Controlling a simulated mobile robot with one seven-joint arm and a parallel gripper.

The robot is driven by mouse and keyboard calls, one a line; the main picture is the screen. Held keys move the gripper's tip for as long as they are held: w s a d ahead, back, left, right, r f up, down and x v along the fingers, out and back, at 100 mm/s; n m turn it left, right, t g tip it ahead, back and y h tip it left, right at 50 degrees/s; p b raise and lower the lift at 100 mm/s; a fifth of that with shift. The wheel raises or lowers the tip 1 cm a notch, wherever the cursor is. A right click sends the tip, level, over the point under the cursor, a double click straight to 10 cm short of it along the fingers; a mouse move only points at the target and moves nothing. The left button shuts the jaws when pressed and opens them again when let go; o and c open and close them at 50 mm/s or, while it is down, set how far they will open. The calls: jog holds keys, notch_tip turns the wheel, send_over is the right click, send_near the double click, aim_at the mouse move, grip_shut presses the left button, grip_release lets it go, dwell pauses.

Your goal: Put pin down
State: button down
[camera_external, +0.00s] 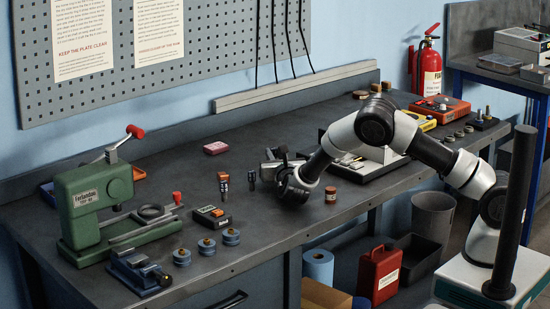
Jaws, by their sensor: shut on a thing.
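My gripper (266,170) is at the end of the bent arm, low over the middle of the dark bench (180,155). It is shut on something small. A small dark upright pin (252,180) shows at its left side and seems to be the held thing; the fingertips are too small to make out clearly. I cannot tell whether the pin touches the bench top. A similar small piece with an orange upper part (223,182) stands apart to the left.
A green press (90,205) and a blue vise (138,270) stand at left. A black-and-orange meter (211,216) and blue discs (207,246) lie near the front edge. A red-brown jar (330,195) stands right of my wrist. A pink box (215,147) lies behind.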

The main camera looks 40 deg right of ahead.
notch_tip(320, 180, up, 10)
jog(key=f+p, duration=0.1)
jog(key=p, duration=0.1)
jog(key=s+a+r+n+t+y+b, duration=0.15)
jog(key=s+a+y, duration=0.25)
jog(key=s+a, duration=0.65)
jog(key=s+a+n+t+y+b, duration=0.1)
jog(key=s+a+n+y+b, duration=0.15)
jog(key=s+a, duration=0.8)
jog(key=shift+n+y, duration=0.45)
jog(key=shift+n, duration=0.05)
jog(key=w+a+f, duration=0.1)
jog(key=f, duration=0.1)
jog(key=a+f, duration=0.1)
jog(key=a, duration=0.1)
jog(key=w+a+f+b, duration=0.1)
jog(key=f, duration=0.1)
jog(key=shift+w+a+f, duration=0.15)
jog(key=shift+w+f, duration=0.2)
jog(key=shift+f+b, duration=0.6)
jog(key=shift+f, duration=1.7)
jog(key=shift+f, duration=0.2)
jog(key=c, duration=1.7)
grip_release()
jog(key=shift+o, duration=0.2)
